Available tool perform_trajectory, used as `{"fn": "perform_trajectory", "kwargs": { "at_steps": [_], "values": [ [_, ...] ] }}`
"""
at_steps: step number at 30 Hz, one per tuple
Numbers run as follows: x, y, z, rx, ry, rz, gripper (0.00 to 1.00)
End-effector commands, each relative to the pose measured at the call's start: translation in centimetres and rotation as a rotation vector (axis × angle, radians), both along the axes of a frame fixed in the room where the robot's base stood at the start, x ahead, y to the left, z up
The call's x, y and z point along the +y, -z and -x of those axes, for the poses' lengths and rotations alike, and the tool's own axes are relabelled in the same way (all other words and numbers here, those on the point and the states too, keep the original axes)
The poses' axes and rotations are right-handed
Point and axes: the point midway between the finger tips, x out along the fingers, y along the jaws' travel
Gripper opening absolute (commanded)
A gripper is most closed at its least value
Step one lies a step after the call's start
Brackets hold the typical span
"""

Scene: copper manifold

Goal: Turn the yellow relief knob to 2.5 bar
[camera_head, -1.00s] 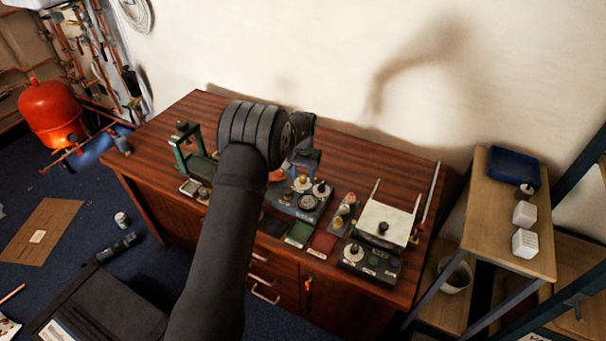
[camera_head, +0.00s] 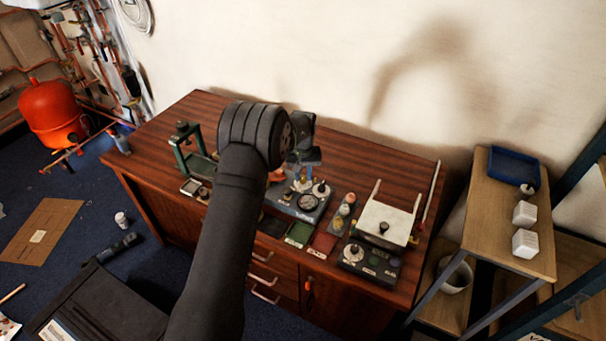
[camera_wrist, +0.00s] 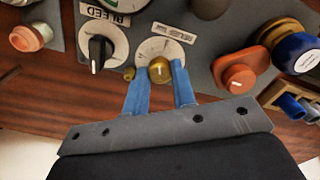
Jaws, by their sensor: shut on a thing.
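The yellow relief knob (camera_wrist: 160,70) is brass-coloured and sits on a pale round dial plate (camera_wrist: 168,45) on a grey panel (camera_wrist: 205,45). My gripper (camera_wrist: 159,72) has its two blue fingers on either side of the knob and is shut on it. A light pointer line shows on the knob's top. The printing on the dial is too small and tilted to read as a value. In the head view my gripper (camera_head: 303,172) reaches down to the panel unit (camera_head: 322,192) on the desk, and the arm hides part of it.
Beside the knob are a black bleed knob (camera_wrist: 97,48), a pressure gauge (camera_head: 308,203), an orange knob (camera_wrist: 238,78) and a blue round part (camera_wrist: 296,52). A white-topped unit (camera_head: 384,222) stands to the right on the wooden desk (camera_head: 345,150). The desk's back is clear.

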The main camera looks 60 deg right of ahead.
Motion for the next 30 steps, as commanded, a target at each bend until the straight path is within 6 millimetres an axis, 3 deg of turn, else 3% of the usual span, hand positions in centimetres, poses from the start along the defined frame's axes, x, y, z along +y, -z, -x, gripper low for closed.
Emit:
{"fn": "perform_trajectory", "kwargs": {
  "at_steps": [15, 30],
  "values": [
    [-0.03, -0.04, -0.02, 0.0, -0.346, 0.001, 0.01],
    [-0.04, -0.04, -0.03, 0.0, -0.418, 0.002, 0.01]
  ]
}}
